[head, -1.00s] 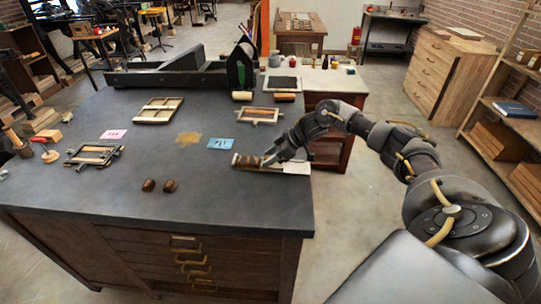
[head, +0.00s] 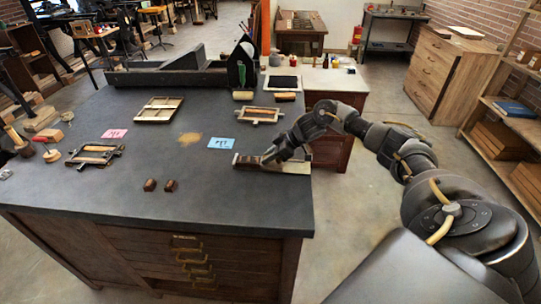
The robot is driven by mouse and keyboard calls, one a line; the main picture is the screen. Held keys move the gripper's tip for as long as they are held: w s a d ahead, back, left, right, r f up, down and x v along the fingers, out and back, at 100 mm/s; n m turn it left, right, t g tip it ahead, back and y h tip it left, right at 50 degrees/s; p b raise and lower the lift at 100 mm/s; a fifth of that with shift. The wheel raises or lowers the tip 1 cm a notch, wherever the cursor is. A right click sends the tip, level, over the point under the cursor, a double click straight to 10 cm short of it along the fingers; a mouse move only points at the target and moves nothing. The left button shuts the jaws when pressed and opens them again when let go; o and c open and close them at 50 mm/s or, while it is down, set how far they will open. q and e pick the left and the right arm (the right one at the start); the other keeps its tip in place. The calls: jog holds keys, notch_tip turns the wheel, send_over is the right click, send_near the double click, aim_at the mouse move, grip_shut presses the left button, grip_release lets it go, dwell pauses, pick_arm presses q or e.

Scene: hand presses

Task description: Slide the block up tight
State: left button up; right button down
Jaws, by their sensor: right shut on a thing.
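A low, narrow holder (head: 297,168) lies near the right edge of the dark bench top, with a pale bare stretch at its right. Brown wooden pieces (head: 247,160) sit in its left part. My right gripper (head: 266,158) reaches in from the right, with its fingertips down in the holder at the right end of the brown pieces. It is shut on a small block there, mostly hidden by the fingers. I cannot tell whether any gap remains between that block and the other pieces. My left gripper is not in view.
On the bench are a blue card (head: 221,143), a pink card (head: 114,133), two small brown blocks (head: 150,185), a clamped frame (head: 95,153) and wooden frames (head: 158,109) farther back. The bench front is mostly clear.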

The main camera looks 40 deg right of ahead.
jog(key=c, duration=1.3)
grip_release()
jog(key=b+v, duration=0.2)
jog(key=v, duration=0.8)
jog(key=shift+s+d+r+b, duration=0.25)
jog(key=shift+b, duration=0.1)
